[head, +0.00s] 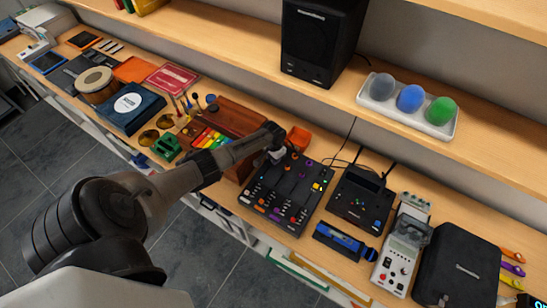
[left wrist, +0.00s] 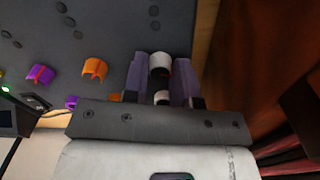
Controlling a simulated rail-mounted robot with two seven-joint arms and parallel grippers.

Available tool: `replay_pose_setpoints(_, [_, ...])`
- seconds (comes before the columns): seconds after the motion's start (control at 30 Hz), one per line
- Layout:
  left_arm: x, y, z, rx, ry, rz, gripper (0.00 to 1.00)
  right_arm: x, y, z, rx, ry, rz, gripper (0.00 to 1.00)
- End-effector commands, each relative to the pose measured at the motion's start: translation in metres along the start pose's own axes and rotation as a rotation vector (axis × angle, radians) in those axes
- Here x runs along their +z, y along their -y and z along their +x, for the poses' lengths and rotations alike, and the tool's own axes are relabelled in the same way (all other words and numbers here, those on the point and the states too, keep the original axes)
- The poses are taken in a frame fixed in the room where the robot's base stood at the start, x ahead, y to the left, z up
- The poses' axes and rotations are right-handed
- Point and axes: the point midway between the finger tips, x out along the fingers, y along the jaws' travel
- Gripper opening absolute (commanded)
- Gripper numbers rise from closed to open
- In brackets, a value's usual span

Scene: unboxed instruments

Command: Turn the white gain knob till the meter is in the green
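The white gain knob (left wrist: 159,63) stands on the dark panel of the mixer in the left wrist view. My left gripper (left wrist: 160,78) has one purple-grey finger on each side of it. The fingers are very close to its sides; I cannot tell whether they press on it. In the head view my left gripper (head: 279,152) is at the far left corner of the black mixer (head: 262,206) and hides the knob. No meter with a green zone can be made out. My right gripper is in neither view.
Orange (left wrist: 95,69) and purple (left wrist: 40,75) knobs stand left of the fingers. A reddish-brown wooden case (head: 236,115) is beside the mixer. A black receiver with antennas (head: 360,200), a blue device (head: 339,240) and a grey handheld instrument (head: 400,250) stand to the right.

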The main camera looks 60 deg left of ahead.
Motion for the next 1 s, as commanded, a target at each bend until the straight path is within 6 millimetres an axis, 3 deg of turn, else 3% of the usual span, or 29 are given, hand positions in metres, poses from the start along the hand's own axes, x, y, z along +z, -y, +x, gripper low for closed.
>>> replay_pose_setpoints(0.2, [0.0,0.0,0.0,0.0,0.0,0.0,0.47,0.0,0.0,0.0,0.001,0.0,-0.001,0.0])
replay_pose_setpoints(0.57, [0.0,0.0,-0.007,0.0,-0.001,0.0,0.48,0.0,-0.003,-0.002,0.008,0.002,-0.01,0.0])
replay_pose_setpoints(0.77, [0.0,0.001,-0.036,-0.002,-0.002,0.002,0.48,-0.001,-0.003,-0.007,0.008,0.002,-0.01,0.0])
replay_pose_setpoints(1.0, [0.0,0.001,-0.084,-0.002,-0.003,0.002,0.48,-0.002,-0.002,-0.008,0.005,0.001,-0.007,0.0])
